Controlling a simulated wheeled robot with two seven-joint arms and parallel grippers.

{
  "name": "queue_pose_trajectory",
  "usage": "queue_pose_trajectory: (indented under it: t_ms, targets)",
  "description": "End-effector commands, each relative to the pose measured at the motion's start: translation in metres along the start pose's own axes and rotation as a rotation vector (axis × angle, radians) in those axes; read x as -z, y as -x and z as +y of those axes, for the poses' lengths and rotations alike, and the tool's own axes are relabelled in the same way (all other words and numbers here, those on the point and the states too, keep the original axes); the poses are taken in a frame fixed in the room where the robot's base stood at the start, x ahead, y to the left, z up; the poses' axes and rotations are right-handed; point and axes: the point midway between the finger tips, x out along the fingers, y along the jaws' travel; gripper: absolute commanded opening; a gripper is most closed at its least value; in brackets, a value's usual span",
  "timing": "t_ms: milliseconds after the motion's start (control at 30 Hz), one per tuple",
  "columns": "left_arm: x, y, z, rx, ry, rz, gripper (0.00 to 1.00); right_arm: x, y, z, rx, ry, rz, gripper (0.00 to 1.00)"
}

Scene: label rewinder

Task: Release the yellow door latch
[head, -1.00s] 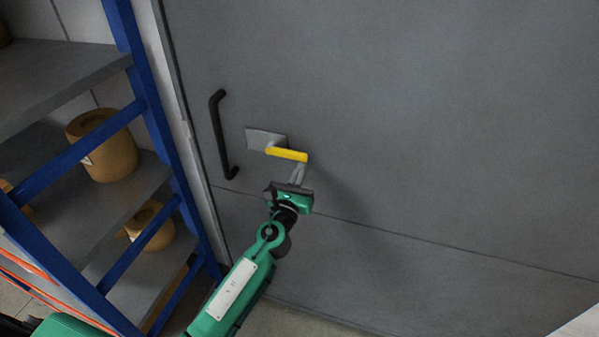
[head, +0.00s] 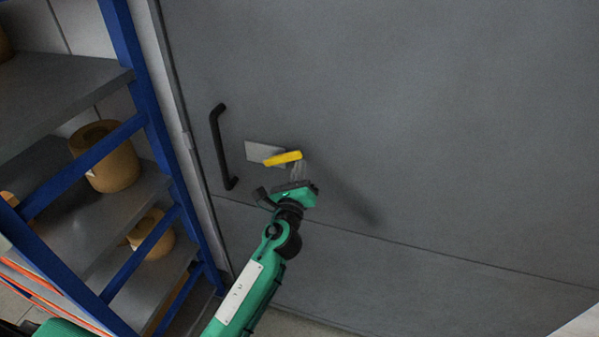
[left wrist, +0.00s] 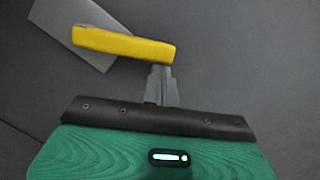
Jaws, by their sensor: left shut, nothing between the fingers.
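The yellow door latch (head: 283,158) is a short lever on a light grey plate (head: 262,151) on the grey door. In the head view it slopes up to the right. In the left wrist view the latch (left wrist: 124,46) lies across the upper middle, over its plate (left wrist: 75,30). My left gripper (head: 298,167) is shut and empty. Its fingertips (left wrist: 161,72) are just below the latch's right, free end. They seem to touch it or nearly so; I cannot tell which. My right gripper is in neither view.
A black door handle (head: 221,148) stands left of the latch. A blue-framed shelf rack (head: 160,125) with brown rolls (head: 112,165) stands at the left, close to my left arm. The door (head: 430,120) is bare to the right of the latch.

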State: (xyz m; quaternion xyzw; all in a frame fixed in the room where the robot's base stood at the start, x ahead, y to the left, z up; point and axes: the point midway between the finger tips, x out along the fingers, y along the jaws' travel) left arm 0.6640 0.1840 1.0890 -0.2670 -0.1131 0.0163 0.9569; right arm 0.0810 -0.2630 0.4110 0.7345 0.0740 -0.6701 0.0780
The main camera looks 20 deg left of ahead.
Motion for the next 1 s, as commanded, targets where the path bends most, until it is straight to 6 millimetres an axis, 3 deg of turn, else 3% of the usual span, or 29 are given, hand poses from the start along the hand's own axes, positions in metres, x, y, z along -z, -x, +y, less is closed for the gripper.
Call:
queue_pose_trajectory:
  t_ms: [500, 1000]
  targets:
    - [-0.048, -0.012, -0.007, -0.115, 0.457, -0.001, 0.00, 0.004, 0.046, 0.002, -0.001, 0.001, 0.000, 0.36]
    - [-0.067, -0.017, 0.000, -0.172, 0.689, 0.000, 0.00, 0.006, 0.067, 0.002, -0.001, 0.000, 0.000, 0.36]
